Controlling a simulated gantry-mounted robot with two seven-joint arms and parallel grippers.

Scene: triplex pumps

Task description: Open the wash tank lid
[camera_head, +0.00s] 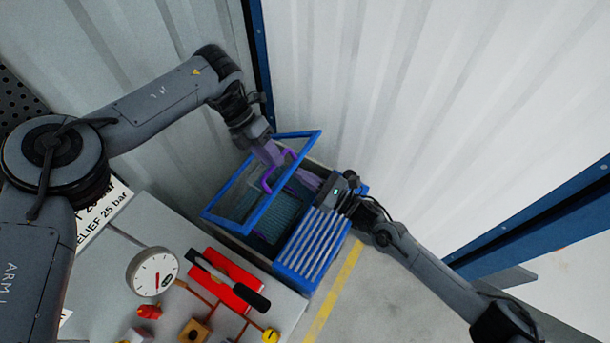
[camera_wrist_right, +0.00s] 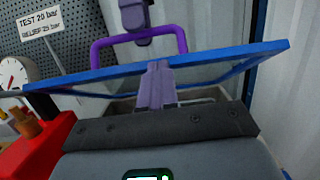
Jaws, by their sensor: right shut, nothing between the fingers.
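The wash tank lid (camera_head: 232,226) is a clear panel in a blue frame with a purple handle (camera_head: 266,181). It is raised at a tilt over the open wash tank (camera_head: 228,240). The lid also shows in the right wrist view (camera_wrist_right: 225,59), with its handle (camera_wrist_right: 118,41) standing up. My left gripper (camera_head: 270,152) is at the lid's far side, close to the handle; its jaw gap is unclear. My right gripper (camera_head: 303,181) is shut and empty at the lid's near right edge. Its fingers (camera_wrist_right: 157,85) overlap that edge in the wrist view; contact is unclear.
A blue ribbed rack (camera_head: 312,243) adjoins the tank on the right. A bench with a gauge (camera_head: 152,271), a red block (camera_head: 222,280) and a black-handled lever (camera_head: 243,292) lies at the lower left. Corrugated walls (camera_head: 400,90) close in behind the tank. Floor shows at right.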

